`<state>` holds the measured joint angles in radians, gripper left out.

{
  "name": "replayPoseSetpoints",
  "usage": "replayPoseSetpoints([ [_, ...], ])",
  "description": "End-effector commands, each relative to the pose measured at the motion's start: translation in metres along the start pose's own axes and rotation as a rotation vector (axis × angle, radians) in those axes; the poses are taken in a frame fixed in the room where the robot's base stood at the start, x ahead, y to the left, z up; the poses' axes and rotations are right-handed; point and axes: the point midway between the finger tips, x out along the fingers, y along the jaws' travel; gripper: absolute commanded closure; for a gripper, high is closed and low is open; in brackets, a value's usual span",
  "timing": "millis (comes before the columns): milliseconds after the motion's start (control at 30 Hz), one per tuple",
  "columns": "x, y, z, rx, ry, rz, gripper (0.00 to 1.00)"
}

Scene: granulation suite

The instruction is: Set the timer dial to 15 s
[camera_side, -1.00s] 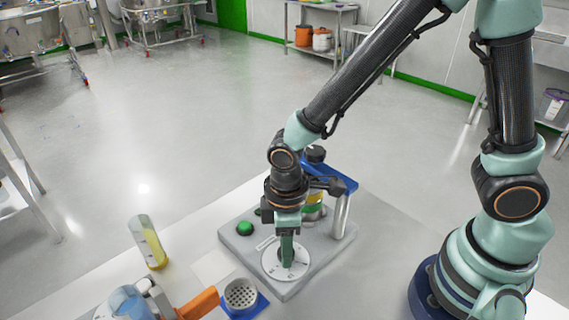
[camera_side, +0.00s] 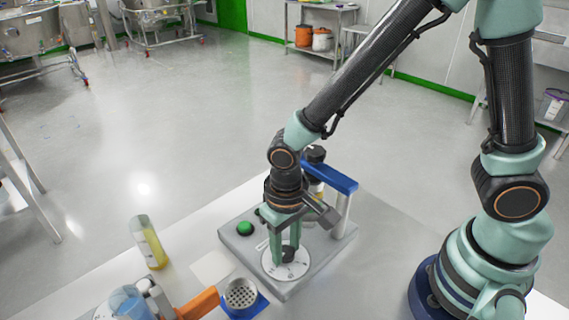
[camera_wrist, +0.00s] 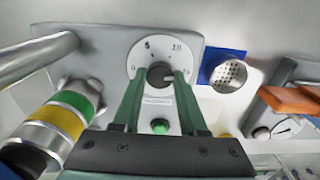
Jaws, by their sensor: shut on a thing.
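The timer dial is a black knob (camera_wrist: 159,75) on a white round scale plate (camera_wrist: 148,57), set in a grey panel (camera_side: 313,268). In the wrist view the figures 5 and 10 show at the top of the scale and a 0 at the left.
A green button (camera_side: 245,228) and a blue-topped bracket (camera_side: 332,178) stand on the same panel. A perforated cup on a blue base (camera_side: 241,293), an orange-handled item (camera_side: 198,303) and a yellow-filled cylinder (camera_side: 149,243) are to the left.

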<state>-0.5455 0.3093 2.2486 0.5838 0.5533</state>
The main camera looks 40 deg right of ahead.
Motion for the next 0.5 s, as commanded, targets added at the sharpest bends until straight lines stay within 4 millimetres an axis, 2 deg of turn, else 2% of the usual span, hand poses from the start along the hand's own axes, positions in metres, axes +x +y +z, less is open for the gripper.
replayPoseSetpoints([
  [233, -0.001, 0.0, -0.0001, 0.115, 0.0, 0.0, 1.0],
  [500, -0.001, 0.0, -0.0001, 0.162, 0.0, 0.0, 1.0],
])
